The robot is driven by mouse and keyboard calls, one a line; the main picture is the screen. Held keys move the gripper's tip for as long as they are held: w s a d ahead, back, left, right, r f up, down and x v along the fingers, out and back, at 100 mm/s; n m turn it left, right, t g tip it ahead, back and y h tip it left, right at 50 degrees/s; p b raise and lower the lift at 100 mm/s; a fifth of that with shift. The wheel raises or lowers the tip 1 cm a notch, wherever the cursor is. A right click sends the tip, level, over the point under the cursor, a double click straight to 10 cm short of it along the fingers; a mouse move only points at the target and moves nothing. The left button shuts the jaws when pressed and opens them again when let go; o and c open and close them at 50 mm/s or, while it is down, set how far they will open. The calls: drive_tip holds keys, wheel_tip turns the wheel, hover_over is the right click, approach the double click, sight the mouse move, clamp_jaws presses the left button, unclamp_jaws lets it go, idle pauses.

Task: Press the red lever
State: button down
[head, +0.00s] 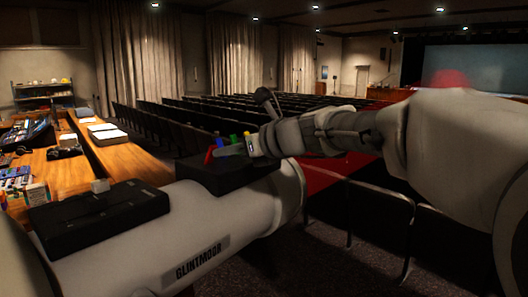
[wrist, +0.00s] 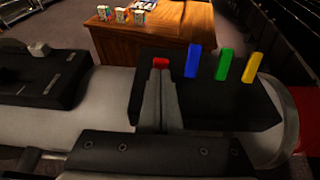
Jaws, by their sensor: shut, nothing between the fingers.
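The red lever (head: 209,156) stands at the left end of a row of levers on a black box (head: 232,176). In the wrist view only the top of the red lever (wrist: 161,62) shows, just beyond my fingertips; the rest is hidden behind them. My gripper (wrist: 160,72) is shut, with nothing between its fingers, and lined up with the red lever. I cannot tell whether it touches. In the head view my gripper reaches in from the right over the box, its fingers low beside the levers.
Blue (wrist: 193,61), green (wrist: 225,64) and yellow (wrist: 253,67) levers stand close by, right of the red one. Another black box (head: 100,218) with a grey knob (head: 100,186) lies left. A wooden desk (head: 120,160) with mixers and papers stands beyond; seat rows fill the hall.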

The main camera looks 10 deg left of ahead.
sight(215, 146)
drive_tip(key=shift+w+a+r+p, duration=0.15)
drive_tip(key=shift+r+p, duration=0.25)
drive_tip(key=shift+p, duration=0.2)
drive_tip(key=p, duration=0.1)
drive_tip(key=a+r+p, duration=0.1)
drive_tip(key=shift+w+a+r+p, duration=0.1)
drive_tip(key=shift+w+r+p, duration=0.15)
drive_tip(key=shift+w+p, duration=0.1)
drive_tip(key=shift+w+a+r+p, duration=0.25)
drive_tip(key=shift+a+p, duration=0.2)
drive_tip(key=shift+p, duration=0.05)
drive_tip(key=shift+a+f, duration=0.15)
drive_tip(key=shift+f, duration=0.05)
drive_tip(key=shift+r, duration=0.15)
drive_tip(key=shift+r+p, duration=0.7)
